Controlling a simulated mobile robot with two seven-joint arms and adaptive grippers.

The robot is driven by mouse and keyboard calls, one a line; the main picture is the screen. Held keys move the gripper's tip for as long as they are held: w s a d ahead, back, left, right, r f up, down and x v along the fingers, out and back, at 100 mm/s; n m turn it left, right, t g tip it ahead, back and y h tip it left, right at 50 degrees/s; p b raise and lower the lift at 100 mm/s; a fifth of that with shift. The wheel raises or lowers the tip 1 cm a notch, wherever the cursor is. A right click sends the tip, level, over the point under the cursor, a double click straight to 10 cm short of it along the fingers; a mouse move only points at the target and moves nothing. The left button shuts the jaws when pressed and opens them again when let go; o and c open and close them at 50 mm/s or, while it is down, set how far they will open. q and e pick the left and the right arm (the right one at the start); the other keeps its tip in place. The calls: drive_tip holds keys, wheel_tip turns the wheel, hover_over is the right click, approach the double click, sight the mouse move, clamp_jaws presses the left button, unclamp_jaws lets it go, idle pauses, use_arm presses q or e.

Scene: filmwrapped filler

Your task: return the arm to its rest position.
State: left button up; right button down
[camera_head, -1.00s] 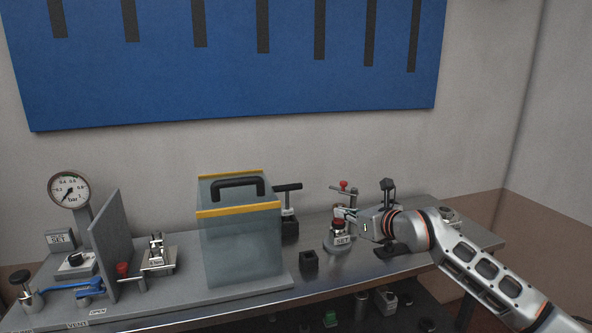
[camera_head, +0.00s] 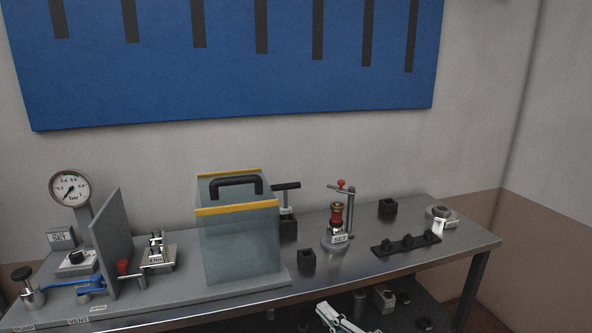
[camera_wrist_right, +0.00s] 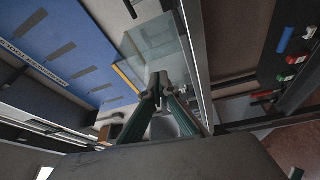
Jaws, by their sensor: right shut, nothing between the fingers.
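My right gripper (camera_head: 330,316) shows only in part at the bottom edge of the head view, low in front of the table's front edge. Its fingers are shut and empty. In the right wrist view its two green-sided fingers (camera_wrist_right: 160,86) meet at the tips, with the clear box (camera_wrist_right: 155,45) beyond them. The rest of the right arm is out of the head view. My left gripper is not in view.
A shelf below holds several small items. A blue board (camera_head: 220,70) hangs behind.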

drive_tip(key=s+d+f+m+g+h, duration=0.2)
drive_tip(key=s+d+f+m+h, duration=0.2)
drive_tip(key=s+f+m, duration=0.5)
drive_tip(key=s+d+f+m+g+h, duration=0.2)
drive_tip(key=s+d+f+m+h, duration=0.2)
drive_tip(key=s+d+f+m, duration=0.5)
drive_tip(key=s+f+m, duration=0.1)
drive_tip(key=s+f, duration=0.5)
drive_tip(key=shift+f+g+h, duration=0.3)
drive_tip(key=shift+f+h, duration=0.1)
